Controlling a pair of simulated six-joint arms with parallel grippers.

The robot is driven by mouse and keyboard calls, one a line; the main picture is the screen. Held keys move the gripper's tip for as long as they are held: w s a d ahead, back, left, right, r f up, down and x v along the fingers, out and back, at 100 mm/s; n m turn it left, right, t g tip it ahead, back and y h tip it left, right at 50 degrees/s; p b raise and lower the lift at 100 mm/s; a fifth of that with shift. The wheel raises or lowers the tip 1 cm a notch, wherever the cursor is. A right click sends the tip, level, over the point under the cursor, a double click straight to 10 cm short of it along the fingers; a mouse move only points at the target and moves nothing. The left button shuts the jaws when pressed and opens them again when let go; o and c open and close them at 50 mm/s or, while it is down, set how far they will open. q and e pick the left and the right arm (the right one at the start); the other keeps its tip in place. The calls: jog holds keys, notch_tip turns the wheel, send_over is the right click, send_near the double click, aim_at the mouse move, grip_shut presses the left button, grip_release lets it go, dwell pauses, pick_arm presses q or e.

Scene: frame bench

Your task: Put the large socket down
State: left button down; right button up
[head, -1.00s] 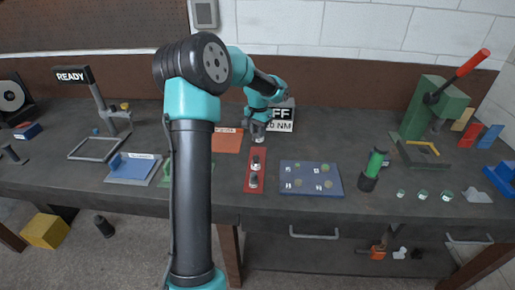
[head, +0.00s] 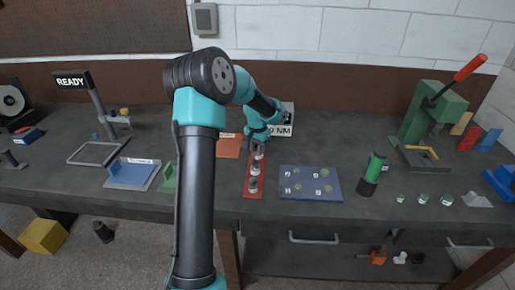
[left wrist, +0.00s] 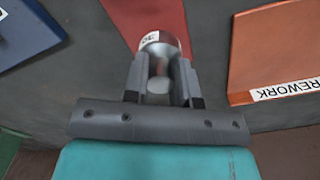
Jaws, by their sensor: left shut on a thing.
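My left gripper (head: 258,146) is shut on the large socket (left wrist: 165,45), a silver cylinder with a white label. In the left wrist view the gripper (left wrist: 161,85) has one finger on each side of it. In the head view the socket (head: 259,155) is at the far end of the red strip (head: 248,194); I cannot tell whether it touches the strip. The red strip also shows in the left wrist view (left wrist: 145,12). Two other sockets stand nearer on the strip, one in the middle (head: 256,170) and one near the front (head: 253,185). My right gripper is not in view.
An orange REWORK plate (head: 229,146) lies left of the strip; it also shows in the left wrist view (left wrist: 280,45). A blue board (head: 310,183) lies to the right. A torque display (head: 283,130) stands behind. A green-topped tool (head: 371,174) stands farther right.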

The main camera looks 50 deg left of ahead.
pick_arm(q)
jog(key=shift+f, duration=0.1)
jog(key=c, duration=0.9)
grip_release()
notch_tip(320, 180, up, 12)
jog(key=shift+r, duration=0.15)
dwell(0.3)
notch_tip(320, 180, down, 12)
jog(key=shift+f, duration=0.2)
dwell(0.5)
jog(key=shift+r, duration=0.15)
